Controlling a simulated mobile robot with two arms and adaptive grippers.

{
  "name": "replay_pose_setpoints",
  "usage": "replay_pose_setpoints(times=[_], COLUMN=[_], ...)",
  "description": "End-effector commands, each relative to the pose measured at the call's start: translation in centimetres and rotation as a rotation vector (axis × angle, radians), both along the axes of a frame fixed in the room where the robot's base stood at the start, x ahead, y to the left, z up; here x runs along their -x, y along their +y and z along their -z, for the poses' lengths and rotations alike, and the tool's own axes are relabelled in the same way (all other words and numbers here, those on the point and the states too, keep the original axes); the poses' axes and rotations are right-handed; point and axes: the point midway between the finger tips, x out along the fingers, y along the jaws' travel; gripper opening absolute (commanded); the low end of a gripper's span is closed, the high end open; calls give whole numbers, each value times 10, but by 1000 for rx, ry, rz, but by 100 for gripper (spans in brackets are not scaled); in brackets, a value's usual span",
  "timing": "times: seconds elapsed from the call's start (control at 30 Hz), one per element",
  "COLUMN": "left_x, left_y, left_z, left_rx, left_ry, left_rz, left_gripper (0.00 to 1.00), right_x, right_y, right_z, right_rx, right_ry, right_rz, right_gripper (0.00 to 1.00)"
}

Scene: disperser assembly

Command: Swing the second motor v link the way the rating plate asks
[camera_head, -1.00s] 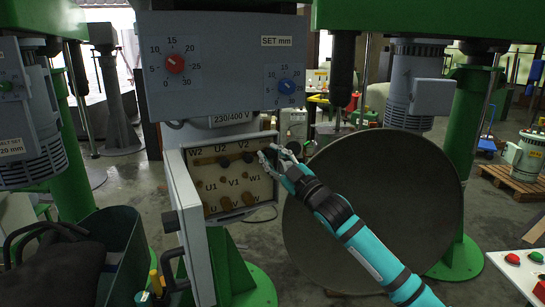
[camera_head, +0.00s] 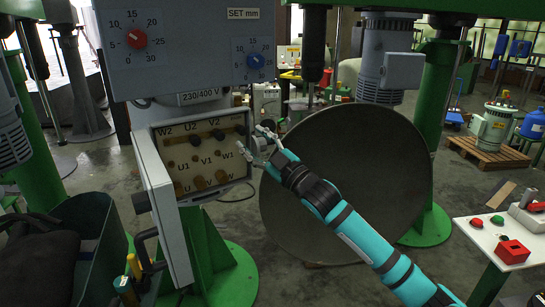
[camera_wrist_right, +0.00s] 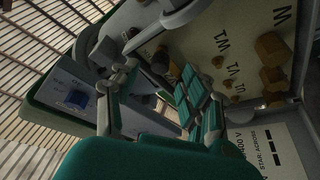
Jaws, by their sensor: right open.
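The terminal box (camera_head: 205,207) is open, with rows of labelled terminals on a cream panel. Along its top row, marked W2, U2 and V2, brass links lie sideways with dark knobs, the V2-side knob (camera_head: 240,129) nearest my gripper. Brass pieces also sit at the bottom row by U, V and W. My right gripper (camera_head: 250,141) is open at the panel's right edge; no part is visibly held. In the right wrist view its fingers (camera_wrist_right: 160,98) are spread, with a dark knob (camera_wrist_right: 160,60) beyond them. My left gripper is not in view.
The box's open door (camera_head: 164,215) stands at its left. A large round dish (camera_head: 350,190) is behind my right arm. The dial panel (camera_head: 190,50) overhangs the box. A dark green bin (camera_head: 105,245) is at lower left.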

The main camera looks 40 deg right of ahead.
Motion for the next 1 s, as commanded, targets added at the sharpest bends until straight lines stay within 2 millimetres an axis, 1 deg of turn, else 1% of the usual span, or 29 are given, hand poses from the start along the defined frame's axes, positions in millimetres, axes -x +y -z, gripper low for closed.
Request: replay_pose_setpoints(times=[0.03, 0.2, 0.4, 0.6, 1.0], left_x=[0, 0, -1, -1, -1], left_y=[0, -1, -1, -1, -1], left_z=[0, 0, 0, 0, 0], left_rx=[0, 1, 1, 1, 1], left_ry=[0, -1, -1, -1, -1], left_rz=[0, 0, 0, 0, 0], left_gripper=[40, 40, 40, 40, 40], right_x=[10, 37, 62, 72, 73], right_y=[0, -4, -8, -9, -9], right_z=[5, 14, 21, 23, 23], right_rx=[2, 1, -1, 0, 0], right_ry=[4, 4, 2, 1, -1], right_rz=[-1, 0, 0, 0, -1], right_gripper=[46, 46, 46, 46, 46])
